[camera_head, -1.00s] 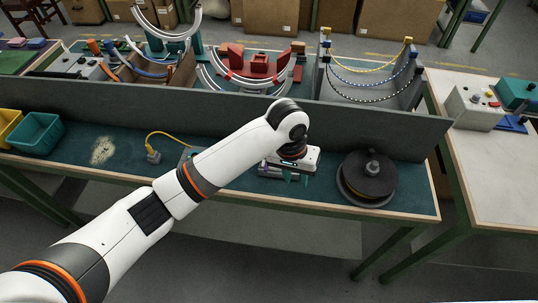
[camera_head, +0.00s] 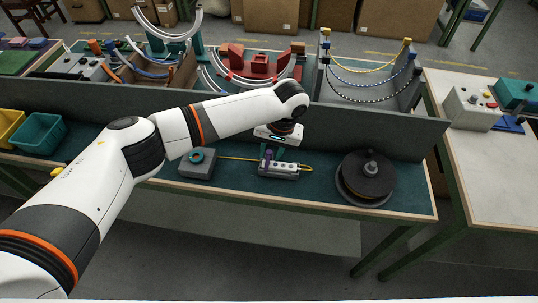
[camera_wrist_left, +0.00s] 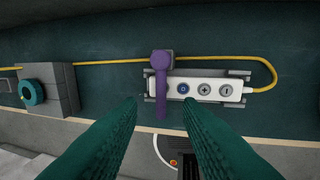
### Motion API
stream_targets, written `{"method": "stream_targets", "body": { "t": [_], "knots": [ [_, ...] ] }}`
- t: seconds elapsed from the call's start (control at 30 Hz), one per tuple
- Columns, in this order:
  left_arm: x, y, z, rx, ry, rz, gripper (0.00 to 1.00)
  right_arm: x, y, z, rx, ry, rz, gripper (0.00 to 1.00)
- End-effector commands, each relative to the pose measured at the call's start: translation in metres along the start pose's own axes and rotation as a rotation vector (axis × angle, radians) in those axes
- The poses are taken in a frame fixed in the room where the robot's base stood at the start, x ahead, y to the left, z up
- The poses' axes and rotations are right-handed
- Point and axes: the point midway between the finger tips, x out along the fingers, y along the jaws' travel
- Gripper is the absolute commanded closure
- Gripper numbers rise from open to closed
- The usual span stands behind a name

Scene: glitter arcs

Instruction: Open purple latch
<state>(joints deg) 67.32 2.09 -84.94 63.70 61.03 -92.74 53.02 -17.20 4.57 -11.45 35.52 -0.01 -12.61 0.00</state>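The purple latch (camera_wrist_left: 161,85) shows in the wrist view as a rounded head with a straight bar, lying across the left end of a white control strip (camera_wrist_left: 215,90) with round buttons. In the head view the latch (camera_head: 267,160) stands out at the left end of the strip (camera_head: 283,169). My left gripper (camera_wrist_left: 160,104) is open, its two teal fingers apart, with the bar's lower end between the fingertips in the wrist picture. I cannot tell whether they touch it. In the head view the wrist hangs just behind and above the strip. My right gripper is not in view.
A grey box with a teal ring (camera_head: 197,163) stands left of the strip, joined by a yellow cable (camera_wrist_left: 110,62). A dark reel (camera_head: 366,178) stands to the right. A grey partition (camera_head: 370,128) runs behind. Teal and yellow bins sit at the far left.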

Motion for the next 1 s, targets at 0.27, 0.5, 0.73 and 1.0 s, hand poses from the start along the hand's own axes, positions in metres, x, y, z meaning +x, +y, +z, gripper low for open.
{"method": "stream_targets", "body": {
  "t": [0.27,0.5,0.73,1.0],
  "knots": [
    [0.031,-0.001,0.000,0.002,0.000,0.000,0.68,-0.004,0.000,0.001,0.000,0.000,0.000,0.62],
    [0.034,-0.001,0.000,0.002,-0.001,-0.001,0.68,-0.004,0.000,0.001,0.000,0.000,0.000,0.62],
    [0.034,-0.001,0.000,0.002,-0.001,-0.001,0.91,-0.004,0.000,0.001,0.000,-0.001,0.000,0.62],
    [0.033,-0.001,0.000,0.006,-0.002,-0.001,1.00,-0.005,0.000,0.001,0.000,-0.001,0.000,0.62]
  ]
}}
